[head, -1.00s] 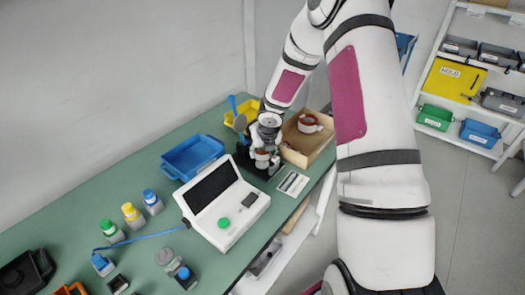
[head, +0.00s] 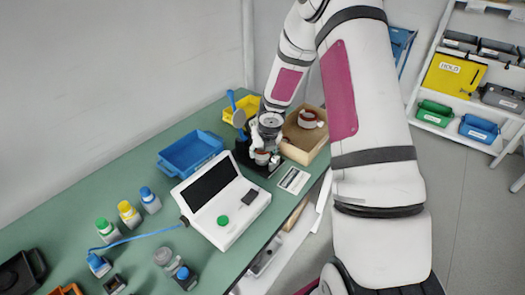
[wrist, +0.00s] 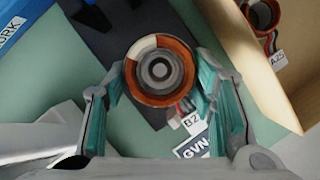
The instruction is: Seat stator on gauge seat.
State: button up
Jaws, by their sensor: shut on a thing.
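The stator (wrist: 160,89), a copper-brown ring with a pale segment, sits between my gripper's (wrist: 160,93) two teal-padded fingers in the wrist view. My gripper is shut on it. Grey concentric circles fill its middle, and a tag reading "B2" hangs at its lower right. In the head view my gripper (head: 262,158) holds the stator at the black gauge stand (head: 274,170). The stand's dark base also shows behind the stator in the wrist view (wrist: 105,35). The seat itself is hidden, so I cannot tell whether the stator touches it.
A blue tray (head: 190,153) and a white instrument (head: 220,203) stand left of and nearer than the stand. A labelled card (head: 293,180) lies beside it.

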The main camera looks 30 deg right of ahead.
jog(key=shift+f+b, duration=0.55)
jog(key=shift+b, duration=0.3)
dwell(0.4)
jog(key=o, duration=1.5)
jog(key=shift+c, duration=0.2)
jog(key=shift+o, duration=0.4)
jog(key=shift+s+d, duration=0.1)
jog(key=shift+f, duration=0.1)
jog(key=shift+s, duration=0.1)
jog(key=shift+s+r, duration=0.25)
jog(key=shift+r, duration=0.4)
jog(key=v, duration=1)
jog(key=shift+a+r, duration=0.35)
jog(key=shift+w, duration=0.1)
